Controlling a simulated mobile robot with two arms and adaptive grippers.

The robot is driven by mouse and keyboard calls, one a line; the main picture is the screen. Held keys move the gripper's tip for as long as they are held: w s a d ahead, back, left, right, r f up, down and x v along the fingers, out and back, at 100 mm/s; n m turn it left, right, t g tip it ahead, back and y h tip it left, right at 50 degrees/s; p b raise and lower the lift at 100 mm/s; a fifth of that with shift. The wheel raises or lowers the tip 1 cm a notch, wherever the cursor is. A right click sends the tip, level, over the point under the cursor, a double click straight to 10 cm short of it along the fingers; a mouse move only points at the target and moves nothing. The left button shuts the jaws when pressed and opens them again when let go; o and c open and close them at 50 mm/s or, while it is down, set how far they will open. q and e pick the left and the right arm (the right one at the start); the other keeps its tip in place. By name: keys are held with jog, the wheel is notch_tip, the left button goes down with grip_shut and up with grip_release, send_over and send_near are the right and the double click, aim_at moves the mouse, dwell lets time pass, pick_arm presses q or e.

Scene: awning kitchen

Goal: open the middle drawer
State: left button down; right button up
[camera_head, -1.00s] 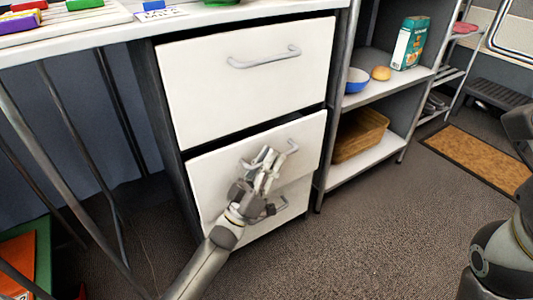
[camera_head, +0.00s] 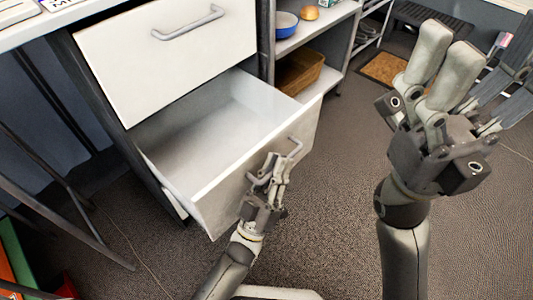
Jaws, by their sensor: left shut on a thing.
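The middle drawer (camera_head: 215,135) is white and pulled well out of the cabinet. Its inside is visible and looks empty. My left gripper (camera_head: 274,166) is at the drawer front, shut on the drawer's grey bar handle (camera_head: 295,147); the gripper hides part of the handle. The top drawer (camera_head: 170,62) above is closed, with a similar grey handle (camera_head: 188,24). The bottom drawer is mostly hidden behind the middle one. My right gripper (camera_head: 450,50) is raised at the right, empty, with its fingers apart and touching nothing.
An open shelf unit (camera_head: 318,32) stands right of the cabinet with a blue bowl (camera_head: 284,24), a bun (camera_head: 309,13) and a wicker basket (camera_head: 302,72). A brown mat (camera_head: 383,68) lies behind. Thin metal legs (camera_head: 60,190) stand at left. Carpet in front is free.

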pick_arm(q)
jog(key=shift+f, duration=0.1)
jog(key=c, duration=1.8)
grip_release()
jog(key=shift+s+f, duration=0.1)
jog(key=shift+s, duration=0.05)
jog(key=shift+s+a+f, duration=0.3)
jog(key=shift+s+a, duration=0.75)
jog(key=shift+s, duration=1.05)
jog(key=shift+s+a+f, duration=0.3)
jog(key=shift+s+a, duration=0.7)
jog(key=shift+s, duration=1.1)
jog(key=shift+s+a+f, duration=0.3)
jog(key=shift+s+a, duration=0.75)
jog(key=shift+s, duration=1.05)
